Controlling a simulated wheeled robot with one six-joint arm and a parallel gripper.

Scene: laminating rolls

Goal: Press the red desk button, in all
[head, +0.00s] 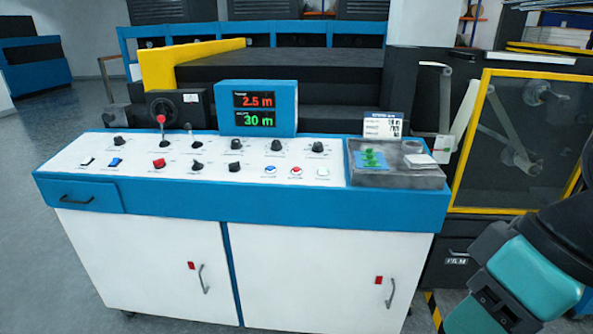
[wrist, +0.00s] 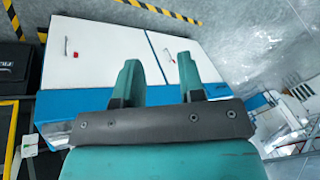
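A small round red button (head: 296,170) sits on the white sloped top of the blue-and-white control desk (head: 190,205) in the head view. It lies between a blue button (head: 270,169) and a pale green-white one (head: 322,171). My teal arm is at the lower right in the head view, apart from the button.
A display box (head: 258,108) reading 2.5 m and 30 m stands behind the panel. A yellow-framed machine (head: 520,210) stands right.

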